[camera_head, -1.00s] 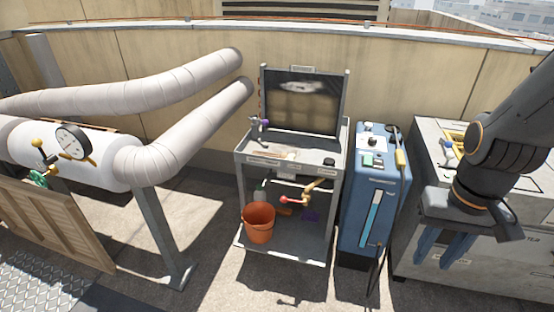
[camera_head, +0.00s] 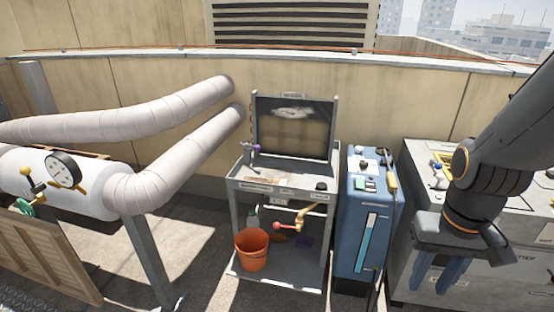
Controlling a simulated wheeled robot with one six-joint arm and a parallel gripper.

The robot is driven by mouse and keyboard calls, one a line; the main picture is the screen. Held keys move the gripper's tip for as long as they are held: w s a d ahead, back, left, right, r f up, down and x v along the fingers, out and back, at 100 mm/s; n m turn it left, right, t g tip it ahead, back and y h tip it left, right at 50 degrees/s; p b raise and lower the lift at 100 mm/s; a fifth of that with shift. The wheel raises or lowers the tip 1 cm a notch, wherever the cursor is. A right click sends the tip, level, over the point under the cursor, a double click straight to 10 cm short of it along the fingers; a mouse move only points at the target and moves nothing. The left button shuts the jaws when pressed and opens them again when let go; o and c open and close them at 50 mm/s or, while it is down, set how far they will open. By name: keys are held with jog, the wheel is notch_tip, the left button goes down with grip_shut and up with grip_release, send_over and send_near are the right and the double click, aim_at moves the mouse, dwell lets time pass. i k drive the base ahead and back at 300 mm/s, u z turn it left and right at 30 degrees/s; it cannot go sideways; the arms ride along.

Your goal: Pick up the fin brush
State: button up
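I cannot pick out the fin brush for certain. A small, flat, brownish thing (camera_head: 262,180) lies on the top of the grey cart (camera_head: 283,191), too small to identify. My gripper (camera_head: 434,276) hangs at the right, pointing down, with its two blue fingers apart and nothing seen between them. It shows in front of the grey cabinet (camera_head: 505,262), to the right of the cart and the blue machine (camera_head: 365,235).
An orange bucket (camera_head: 251,250) stands on the cart's lower shelf. A purple-topped item (camera_head: 256,149) is on the cart top. Thick wrapped pipes (camera_head: 160,105) and a gauge (camera_head: 63,170) are at the left. Open floor (camera_head: 205,240) lies left of the cart.

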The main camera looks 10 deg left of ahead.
aim_at(276, 181)
jog(key=k, duration=0.6)
jog(key=u, duration=0.75)
jog(key=i, duration=0.65)
jog(key=u, duration=0.7)
jog(key=i, duration=0.8)
jog(key=z, duration=0.6)
jog(key=i, duration=0.8)
jog(key=z, duration=0.8)
